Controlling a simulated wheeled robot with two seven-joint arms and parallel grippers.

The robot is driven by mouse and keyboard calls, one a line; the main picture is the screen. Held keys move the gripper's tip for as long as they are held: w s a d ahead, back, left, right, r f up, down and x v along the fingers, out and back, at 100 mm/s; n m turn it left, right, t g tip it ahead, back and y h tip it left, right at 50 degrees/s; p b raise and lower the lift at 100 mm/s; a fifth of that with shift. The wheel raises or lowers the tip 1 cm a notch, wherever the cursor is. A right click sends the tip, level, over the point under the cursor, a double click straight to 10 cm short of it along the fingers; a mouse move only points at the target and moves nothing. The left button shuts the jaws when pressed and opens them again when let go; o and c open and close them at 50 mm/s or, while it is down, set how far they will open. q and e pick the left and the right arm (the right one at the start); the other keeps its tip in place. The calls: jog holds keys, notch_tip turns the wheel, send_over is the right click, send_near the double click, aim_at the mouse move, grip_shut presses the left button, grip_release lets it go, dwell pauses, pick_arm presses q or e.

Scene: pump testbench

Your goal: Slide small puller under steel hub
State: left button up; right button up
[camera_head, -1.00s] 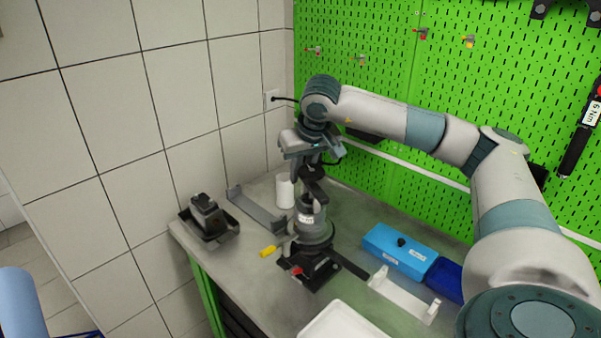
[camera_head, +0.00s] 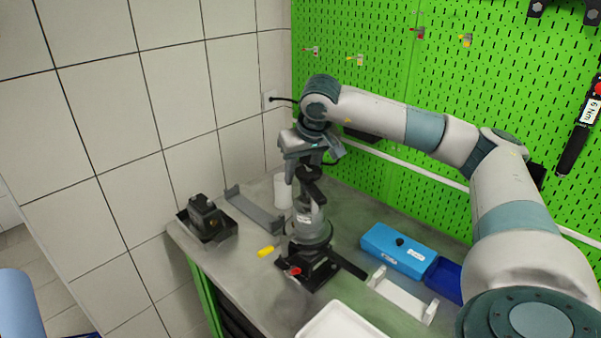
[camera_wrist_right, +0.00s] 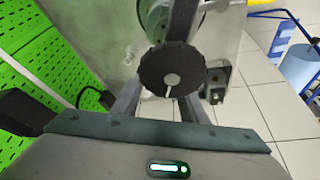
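My right gripper (camera_head: 312,160) points down over the pump (camera_head: 309,229) on the bench. In the right wrist view, its two fingers (camera_wrist_right: 160,108) reach to either side of a dark ribbed knob with a steel centre, which I take to be the small puller (camera_wrist_right: 150,75). The fingers appear closed on it. In the head view the dark puller (camera_head: 312,188) hangs below the gripper, close over the pump's grey upper part. The steel hub is not clearly distinguishable, and whether the puller touches it cannot be told. My left gripper is not in view.
The pump stands on a dark base (camera_head: 309,272) with a red part. A yellow-handled tool (camera_head: 265,251), grey bracket (camera_head: 255,211), black tray (camera_head: 230,232) and white cylinder (camera_head: 282,191) are left of it. A blue box (camera_head: 392,251), white bracket (camera_head: 402,296) and white tray (camera_head: 340,322) are right.

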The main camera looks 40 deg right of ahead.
jog(key=shift+a, duration=0.1)
jog(key=shift+s+a+r+b, duration=0.15)
jog(key=shift+r+b, duration=0.15)
jog(key=shift+r, duration=0.2)
jog(key=b+v, duration=0.2)
jog(key=v, duration=1.4)
jog(key=shift+d+r+b, duration=0.2)
jog(key=shift+d+b, duration=0.05)
jog(key=shift+b, duration=0.1)
